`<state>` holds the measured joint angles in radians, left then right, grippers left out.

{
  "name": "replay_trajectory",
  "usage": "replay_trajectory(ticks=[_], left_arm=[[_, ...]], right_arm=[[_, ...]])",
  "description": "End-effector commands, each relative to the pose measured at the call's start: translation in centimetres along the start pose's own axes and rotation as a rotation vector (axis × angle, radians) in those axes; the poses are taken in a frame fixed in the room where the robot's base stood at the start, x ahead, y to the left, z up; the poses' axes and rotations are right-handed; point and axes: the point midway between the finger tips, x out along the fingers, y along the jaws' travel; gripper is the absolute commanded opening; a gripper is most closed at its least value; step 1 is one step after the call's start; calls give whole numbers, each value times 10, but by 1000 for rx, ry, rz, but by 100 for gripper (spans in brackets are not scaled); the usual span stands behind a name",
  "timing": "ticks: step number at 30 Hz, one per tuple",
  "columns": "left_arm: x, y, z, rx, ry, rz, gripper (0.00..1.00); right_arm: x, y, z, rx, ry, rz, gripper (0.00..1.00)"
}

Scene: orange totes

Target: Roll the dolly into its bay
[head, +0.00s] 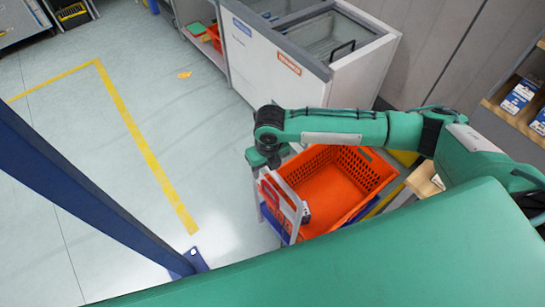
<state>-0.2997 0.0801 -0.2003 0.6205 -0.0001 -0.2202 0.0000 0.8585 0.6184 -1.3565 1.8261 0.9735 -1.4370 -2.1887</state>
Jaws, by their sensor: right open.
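The dolly (372,207) shows as a blue edge under an orange tote (345,185), right of centre. The tote is empty as far as I see. A pale grey upright handle frame (289,204) stands at its left end. My right gripper (266,166) reaches in from the right across the tote and points down beside the top of the handle. It is open; its fingertips are small and partly hidden, so I cannot tell whether they touch the handle. Yellow floor tape (135,128) forms a corner at the left. My left gripper is out of view.
A blue post (90,180) with a foot plate (190,262) slants across the left. Shelves with small boxes (519,96) stand at the right. The floor between the tape and the dolly is clear.

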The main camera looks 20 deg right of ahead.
Motion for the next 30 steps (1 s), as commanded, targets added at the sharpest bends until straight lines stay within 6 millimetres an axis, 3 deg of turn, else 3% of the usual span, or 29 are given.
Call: replay_trajectory(ticks=[4, 11, 30], left_arm=[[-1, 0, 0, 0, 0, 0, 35], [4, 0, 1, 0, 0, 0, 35], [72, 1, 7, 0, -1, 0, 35]], right_arm=[[-7, -25, 7, -102, 25, -46, 51], [-2, -32, 8, -139, 37, -58, 51], [70, -36, 6, -138, 35, -57, 51]])
